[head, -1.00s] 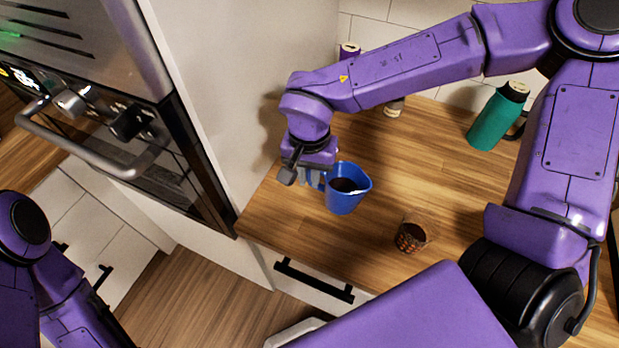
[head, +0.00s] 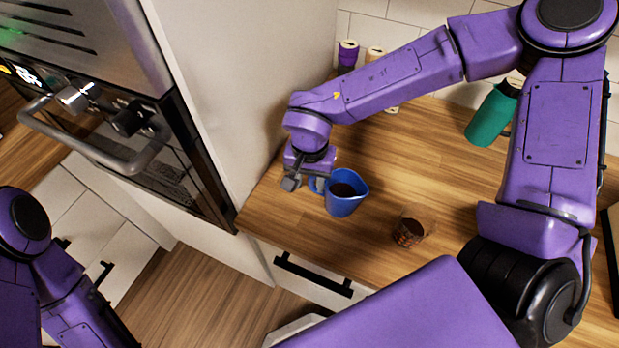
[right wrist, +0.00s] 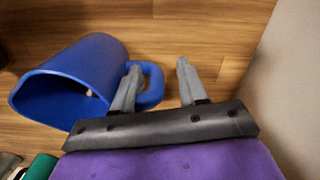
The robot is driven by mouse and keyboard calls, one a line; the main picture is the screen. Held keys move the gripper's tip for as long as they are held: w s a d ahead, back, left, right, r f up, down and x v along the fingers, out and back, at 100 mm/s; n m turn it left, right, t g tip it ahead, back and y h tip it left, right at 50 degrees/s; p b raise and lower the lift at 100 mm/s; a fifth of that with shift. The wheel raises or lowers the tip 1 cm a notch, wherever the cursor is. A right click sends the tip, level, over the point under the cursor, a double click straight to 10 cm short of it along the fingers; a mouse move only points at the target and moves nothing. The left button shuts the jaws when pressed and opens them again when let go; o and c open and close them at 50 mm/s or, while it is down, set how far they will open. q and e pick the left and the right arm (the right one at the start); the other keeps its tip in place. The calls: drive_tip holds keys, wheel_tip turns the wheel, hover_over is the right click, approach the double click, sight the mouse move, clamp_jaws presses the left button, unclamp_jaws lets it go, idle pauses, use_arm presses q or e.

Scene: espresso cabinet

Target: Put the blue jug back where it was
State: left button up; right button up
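The blue jug (head: 341,206) stands upright on the wooden counter near the tall white panel, with dark contents showing inside. It also shows in the right wrist view (right wrist: 98,62), its handle toward my fingers. My right gripper (head: 306,184) is at the handle side of the jug. In the right wrist view my right gripper (right wrist: 159,70) has its fingers apart; one finger overlaps the handle opening and the other is clear beyond the handle. The handle's outer bar lies between them, with a gap to the far finger. My left gripper is out of view; only my left arm shows.
A glass with dark contents (head: 410,231) stands right of the jug near the counter's front edge. A green bottle (head: 490,115) and small containers (head: 347,55) stand at the back. The white panel (head: 245,90) bounds the left. The counter's middle is clear.

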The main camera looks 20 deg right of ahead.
drive_tip(key=shift+r, duration=0.1)
wheel_tip(320, 180, up, 12)
drive_tip(key=shift+r, duration=0.15)
idle(0.3)
